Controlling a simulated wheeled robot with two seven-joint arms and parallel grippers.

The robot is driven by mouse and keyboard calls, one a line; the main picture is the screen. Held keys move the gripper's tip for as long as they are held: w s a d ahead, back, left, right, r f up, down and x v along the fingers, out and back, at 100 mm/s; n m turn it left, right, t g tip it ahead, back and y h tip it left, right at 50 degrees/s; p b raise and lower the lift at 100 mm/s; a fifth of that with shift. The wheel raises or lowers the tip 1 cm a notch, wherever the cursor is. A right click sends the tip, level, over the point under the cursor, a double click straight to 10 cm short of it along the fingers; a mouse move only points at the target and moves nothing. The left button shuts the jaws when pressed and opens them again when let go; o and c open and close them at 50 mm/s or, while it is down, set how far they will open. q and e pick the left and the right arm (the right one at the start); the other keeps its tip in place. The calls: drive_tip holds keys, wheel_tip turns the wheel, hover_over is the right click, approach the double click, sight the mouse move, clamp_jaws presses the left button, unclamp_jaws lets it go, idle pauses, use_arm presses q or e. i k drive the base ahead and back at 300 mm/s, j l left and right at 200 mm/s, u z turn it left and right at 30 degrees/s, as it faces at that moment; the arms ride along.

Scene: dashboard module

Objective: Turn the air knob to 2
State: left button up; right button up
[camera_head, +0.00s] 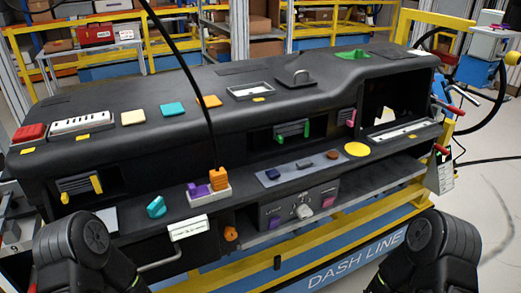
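A dashboard control panel (258,215) sits low in the middle of the black dashboard (130,165). A pale round knob (303,211) is at its centre, with small white markings above it that are too small to read, so I cannot tell its setting. A purple button (274,222) is to its left and a pink button (328,201) to its right. I cannot confirm from lettering that this pale knob is the air knob. My arms show at the bottom left and bottom right corners, but neither gripper is visible.
A turquoise knob (156,206), an orange knob (231,233) and a white box with orange and purple blocks (210,196) are left of the panel. A black cable (185,70) hangs in front of the dashboard. A shelf (385,165) overhangs right of the panel.

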sight(303, 212)
drive_tip(key=i+l+u, duration=0.25)
drive_tip(key=l+u, duration=0.15)
drive_tip(key=l, duration=1.65)
drive_tip(key=l+u, duration=0.4)
drive_tip(key=l, duration=1.6)
drive_tip(key=k, duration=0.05)
